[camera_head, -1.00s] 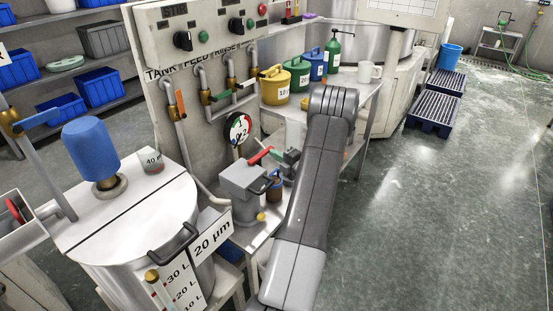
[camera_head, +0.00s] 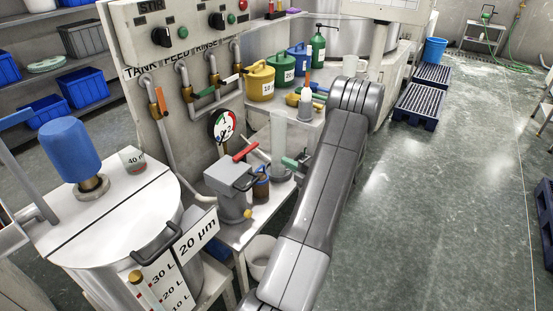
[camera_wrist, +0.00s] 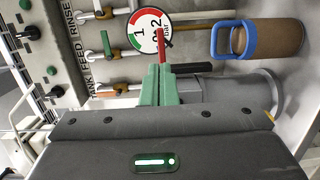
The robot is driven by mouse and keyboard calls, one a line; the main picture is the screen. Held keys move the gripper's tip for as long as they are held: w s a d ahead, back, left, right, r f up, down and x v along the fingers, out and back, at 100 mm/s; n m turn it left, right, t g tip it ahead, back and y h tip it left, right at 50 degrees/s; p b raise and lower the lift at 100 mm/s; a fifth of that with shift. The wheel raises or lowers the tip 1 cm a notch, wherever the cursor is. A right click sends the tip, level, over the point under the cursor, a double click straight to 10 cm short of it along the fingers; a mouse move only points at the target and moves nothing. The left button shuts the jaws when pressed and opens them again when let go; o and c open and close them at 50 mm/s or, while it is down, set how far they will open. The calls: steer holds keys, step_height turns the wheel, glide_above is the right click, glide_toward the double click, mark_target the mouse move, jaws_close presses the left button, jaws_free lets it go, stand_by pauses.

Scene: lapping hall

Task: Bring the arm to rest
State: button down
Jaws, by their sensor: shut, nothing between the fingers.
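My arm (camera_head: 318,190) reaches up from the bottom of the head view, its grey elbow at the top. Past it, partly hidden, my gripper's green fingertips (camera_head: 289,163) show to the right of the grey pump-like unit with a red lever (camera_head: 245,152). In the wrist view my gripper (camera_wrist: 158,68) has its green fingers together and empty. The red lever (camera_wrist: 161,48) appears just beyond the tips there, in front of a round dial (camera_wrist: 148,30); I cannot tell whether they touch.
A brown bottle with a blue handle (camera_wrist: 275,40) stands near the gripper. The steel tank (camera_head: 110,220) is at left, the valve panel (camera_head: 180,60) behind. Yellow (camera_head: 260,82), green and blue cans stand on the bench. Open floor (camera_head: 440,200) lies at right.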

mark_target(254, 148)
steer(key=shift+v, duration=0.9)
steer(key=shift+w, duration=0.1)
steer(key=x, duration=0.9)
steer(key=s+a+x, duration=0.1)
steer(key=x, duration=0.3)
steer(key=shift+w+a+p, duration=0.1)
steer(key=shift+p, duration=0.3)
steer(key=shift+a, duration=0.3)
steer(key=shift+s+d, duration=0.15)
steer(key=shift+s, duration=0.1)
steer(key=shift+w, duration=0.1)
